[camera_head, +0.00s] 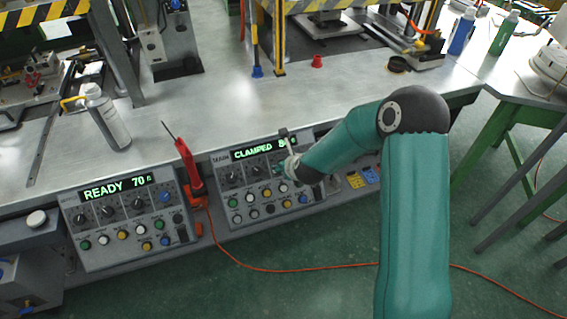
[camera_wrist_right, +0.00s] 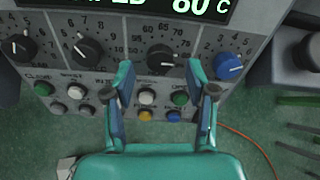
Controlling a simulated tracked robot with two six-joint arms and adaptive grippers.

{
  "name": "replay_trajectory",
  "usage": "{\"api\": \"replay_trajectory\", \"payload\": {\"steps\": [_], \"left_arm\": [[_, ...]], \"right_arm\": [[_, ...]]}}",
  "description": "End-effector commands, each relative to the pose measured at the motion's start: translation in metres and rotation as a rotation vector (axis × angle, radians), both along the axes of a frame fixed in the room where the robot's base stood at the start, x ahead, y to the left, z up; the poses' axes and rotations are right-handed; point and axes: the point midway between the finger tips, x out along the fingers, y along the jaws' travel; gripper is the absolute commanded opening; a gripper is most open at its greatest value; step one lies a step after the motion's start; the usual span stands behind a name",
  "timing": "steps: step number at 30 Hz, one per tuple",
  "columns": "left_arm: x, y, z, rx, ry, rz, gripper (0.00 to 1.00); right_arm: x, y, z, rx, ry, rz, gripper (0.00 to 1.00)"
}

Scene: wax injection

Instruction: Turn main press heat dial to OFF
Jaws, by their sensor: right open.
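The main press panel (camera_head: 236,208) stands at the bench front in the head view, and its green display (camera_head: 258,149) reads CLAMPED with a partly covered number. In the right wrist view the display (camera_wrist_right: 190,8) ends in 80 C. A black dial with a temperature-like scale (camera_wrist_right: 162,58) sits just beyond and between my right fingertips (camera_wrist_right: 161,76); its white pointer line points right. My right gripper (camera_head: 288,165) is open and empty at the panel's right part. I cannot tell whether it touches the dial. My left gripper is out of view.
Other black dials (camera_wrist_right: 87,51) and a blue knob (camera_wrist_right: 228,66) flank this dial, with coloured buttons (camera_wrist_right: 147,96) below. A second panel (camera_head: 125,222) reading READY 70 stands left. A red-handled tool (camera_head: 187,163) stands between the panels. An orange cable crosses the floor.

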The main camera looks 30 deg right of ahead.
Motion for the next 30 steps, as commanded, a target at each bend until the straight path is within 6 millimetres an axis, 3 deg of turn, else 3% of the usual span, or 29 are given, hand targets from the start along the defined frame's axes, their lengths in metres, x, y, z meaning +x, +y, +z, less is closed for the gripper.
{"api": "replay_trajectory", "payload": {"steps": [7,17,27,30], "left_arm": [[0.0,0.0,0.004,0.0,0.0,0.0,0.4],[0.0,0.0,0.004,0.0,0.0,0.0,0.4],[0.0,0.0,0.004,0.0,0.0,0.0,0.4],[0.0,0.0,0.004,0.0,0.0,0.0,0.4]], "right_arm": [[0.017,-0.004,-0.016,-0.001,0.0,0.001,0.56],[0.018,-0.004,-0.018,-0.001,0.0,0.002,0.56],[0.018,-0.004,-0.018,-0.001,0.0,0.002,0.0],[0.018,-0.004,-0.018,-0.001,0.0,0.002,0.0]]}}
